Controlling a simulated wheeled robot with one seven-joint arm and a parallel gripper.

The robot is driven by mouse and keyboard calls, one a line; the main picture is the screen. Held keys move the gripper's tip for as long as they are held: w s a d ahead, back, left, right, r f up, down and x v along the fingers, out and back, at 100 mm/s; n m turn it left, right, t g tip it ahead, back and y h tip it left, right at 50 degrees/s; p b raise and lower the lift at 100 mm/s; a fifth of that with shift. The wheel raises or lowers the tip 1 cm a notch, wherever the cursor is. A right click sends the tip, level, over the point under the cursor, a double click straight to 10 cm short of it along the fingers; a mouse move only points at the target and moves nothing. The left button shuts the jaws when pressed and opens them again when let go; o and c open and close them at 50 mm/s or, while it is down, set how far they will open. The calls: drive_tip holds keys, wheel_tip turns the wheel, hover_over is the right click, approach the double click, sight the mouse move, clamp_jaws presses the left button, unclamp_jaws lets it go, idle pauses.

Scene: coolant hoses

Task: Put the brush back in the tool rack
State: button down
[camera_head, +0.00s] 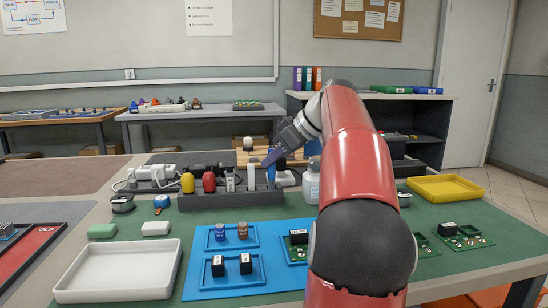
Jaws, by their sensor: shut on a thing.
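The tool rack (225,200) is a long dark grey block at the back of the green work mat. It holds a yellow-handled tool (187,183), a red-handled tool (209,182), a small bottle-like item (230,179) and a pale upright item (251,177). My gripper (271,160) is above the rack's right end, pointing down and left. It is shut on a slim blue thing, which appears to be the brush (271,174). The brush hangs roughly upright with its lower end at the rack's top; I cannot tell whether it is inside a slot.
A white bottle (312,185) stands just right of the rack, partly behind my arm. A blue mat (190,270) with small trays and parts lies in front. A white tray (120,270) is at front left, a yellow tray (444,188) at right. A power strip (155,174) stands behind left.

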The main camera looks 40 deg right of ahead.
drive_tip(key=shift+f, duration=0.15)
idle(0.3)
drive_tip(key=shift+f+b, duration=0.75)
drive_tip(key=shift+f, duration=0.1)
idle(0.4)
drive_tip(key=c, duration=1.3)
unclamp_jaws()
drive_tip(key=shift+o, duration=0.7)
drive_tip(key=o, duration=0.5)
drive_tip(key=shift+c, duration=0.2)
